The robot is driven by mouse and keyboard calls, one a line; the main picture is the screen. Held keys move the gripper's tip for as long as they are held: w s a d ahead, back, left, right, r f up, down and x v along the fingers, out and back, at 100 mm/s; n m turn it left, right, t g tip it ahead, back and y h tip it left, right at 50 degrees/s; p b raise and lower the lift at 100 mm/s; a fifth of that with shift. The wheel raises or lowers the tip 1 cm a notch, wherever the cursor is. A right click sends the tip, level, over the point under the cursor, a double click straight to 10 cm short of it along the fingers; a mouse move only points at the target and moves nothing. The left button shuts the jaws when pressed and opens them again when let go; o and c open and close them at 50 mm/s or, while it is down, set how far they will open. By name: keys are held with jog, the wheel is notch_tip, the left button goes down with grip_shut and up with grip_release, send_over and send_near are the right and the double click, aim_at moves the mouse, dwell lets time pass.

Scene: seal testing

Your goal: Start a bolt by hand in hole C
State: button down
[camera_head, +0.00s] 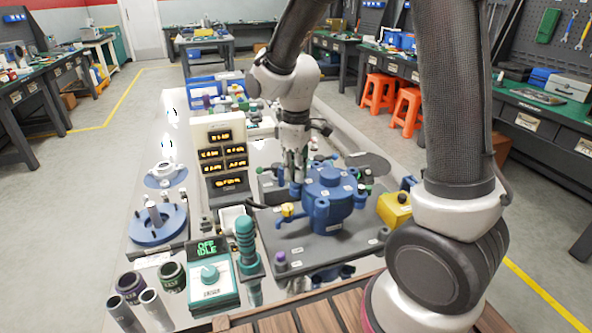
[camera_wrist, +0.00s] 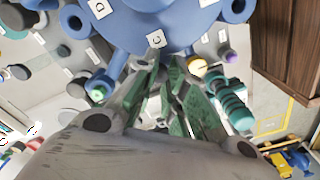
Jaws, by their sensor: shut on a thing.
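A blue round housing (camera_head: 330,200) with a domed cap and lugs around it stands on a dark grey plate (camera_head: 290,245). In the wrist view the blue housing (camera_wrist: 150,18) fills the top, with a white label C (camera_wrist: 156,39) at its rim and a label D to the left. My gripper (camera_head: 296,172) points down at the housing's far left edge, close to a lug. In the wrist view its green-padded fingers (camera_wrist: 162,75) reach to label C. They are shut on a thin bolt that is mostly hidden between them. Hole C itself is hidden by the fingers.
A teal driver (camera_head: 247,245) and a controller box (camera_head: 211,282) reading OFF IDLE stand at the front left. A sign panel (camera_head: 222,160) stands close left of the arm; a yellow box (camera_head: 395,208) is right.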

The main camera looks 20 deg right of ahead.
jog(key=shift+s+m, duration=0.1)
jog(key=shift+m, duration=0.7)
jog(key=c, duration=1.4)
grip_release()
notch_tip(320, 180, up, 9)
jog(key=shift+m, duration=0.3)
jog(key=s+d+r+m+t, duration=0.1)
jog(key=s+d+r+m, duration=0.1)
jog(key=s+d, duration=0.3)
jog(key=s+d+r+m+t, duration=0.2)
jog(key=s+d+r+m, duration=0.1)
jog(key=s+d, duration=0.2)
jog(key=s+d+r+m+t, duration=0.1)
jog(key=s+d+r+m, duration=0.1)
jog(key=s, duration=0.6)
jog(key=shift+s+d+r+m, duration=0.2)
jog(key=shift+d+r, duration=0.1)
jog(key=shift+d, duration=0.4)
jog(key=shift+s+d+r+m, duration=0.2)
jog(key=shift+d+r, duration=0.05)
jog(key=shift+d, duration=0.45)
